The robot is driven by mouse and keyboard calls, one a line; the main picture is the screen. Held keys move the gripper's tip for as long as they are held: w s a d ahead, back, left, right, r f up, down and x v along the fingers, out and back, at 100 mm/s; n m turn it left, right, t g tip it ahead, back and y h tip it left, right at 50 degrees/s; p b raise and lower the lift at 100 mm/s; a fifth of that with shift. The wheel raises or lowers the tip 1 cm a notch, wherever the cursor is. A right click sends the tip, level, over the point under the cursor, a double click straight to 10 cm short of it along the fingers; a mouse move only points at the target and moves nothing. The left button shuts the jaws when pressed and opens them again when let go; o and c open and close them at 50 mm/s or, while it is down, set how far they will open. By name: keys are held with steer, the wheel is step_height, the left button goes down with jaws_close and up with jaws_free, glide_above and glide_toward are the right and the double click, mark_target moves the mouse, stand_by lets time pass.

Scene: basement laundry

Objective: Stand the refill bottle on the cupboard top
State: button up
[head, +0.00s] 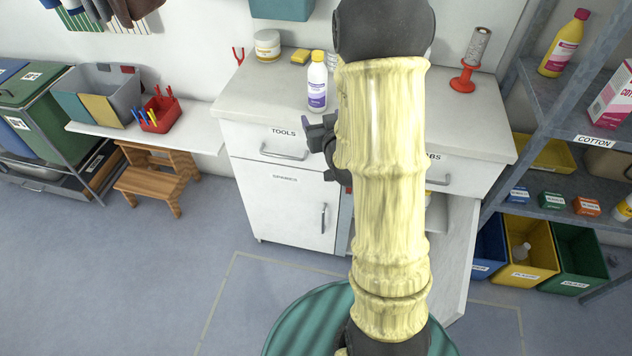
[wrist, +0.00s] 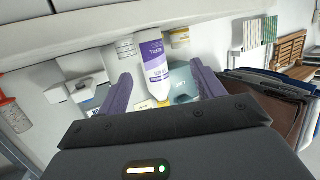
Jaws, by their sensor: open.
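The refill bottle (head: 317,84), white with a purple label and a yellow cap, stands upright on the cupboard top (head: 245,92) near its front edge. In the wrist view the bottle (wrist: 153,60) shows inverted, between my two purple fingers, cap toward the camera. My gripper (wrist: 161,80) is open, with gaps on both sides of the bottle. In the head view my gripper (head: 318,133) shows just in front of the cupboard top's edge, below and right of the bottle, partly hidden behind my arm. The right middle of the cupboard top is hidden by my arm.
The left front of the cupboard top is clear. A grey shelf rack (head: 545,100) stands at the right.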

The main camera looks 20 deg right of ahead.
steer(key=s+a+g, duration=0.3)
steer(key=s+g, duration=0.1)
steer(key=s, duration=0.2)
steer(key=s+a+f+g+y, duration=0.1)
steer(key=s+a+g, duration=0.2)
steer(key=s, duration=0.4)
steer(key=s+a+f+n+g, duration=0.1)
steer(key=s+a+g, duration=0.3)
steer(key=s+g, duration=0.1)
steer(key=shift+s+f+y, duration=0.15)
steer(key=shift+s+y, duration=0.25)
steer(key=shift+s, duration=0.45)
steer(key=shift+c, duration=0.5)
